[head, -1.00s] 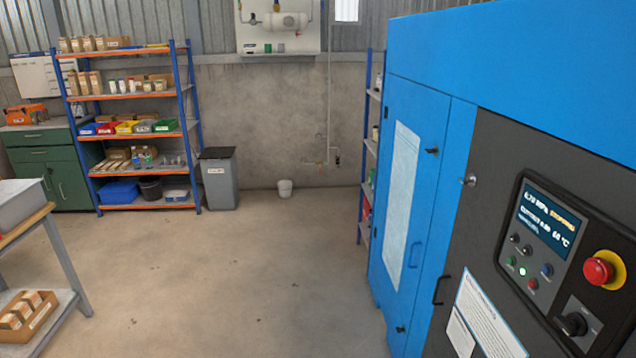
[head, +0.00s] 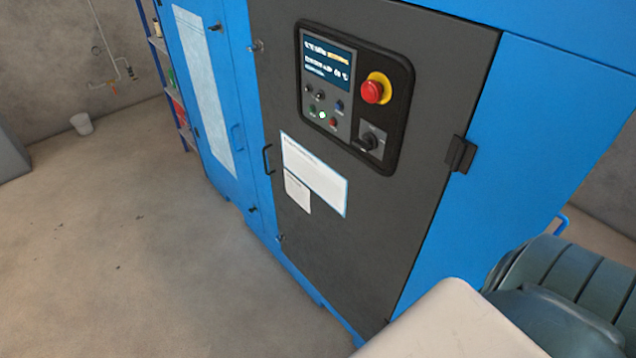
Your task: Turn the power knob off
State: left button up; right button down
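The power knob (head: 369,142) is a black rotary knob on a grey plate at the lower right of the control panel (head: 392,108). Its pointer angle is too small to read surely. The panel sits on the dark grey door of a blue cabinet (head: 218,75). Above the knob is a red emergency stop button (head: 373,91) on a yellow ring. A lit display (head: 327,62) and several small buttons are to the left. Neither of my grippers shows in the head view.
A pale rounded surface and a ribbed dark green body (head: 565,290) fill the lower right. The concrete floor in front of the cabinet is clear.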

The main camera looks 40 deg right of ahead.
aim_at(368, 142)
jog(key=z, duration=0.45)
jog(key=l+z, duration=0.15)
jog(key=z, duration=0.75)
jog(key=i+l, duration=0.05)
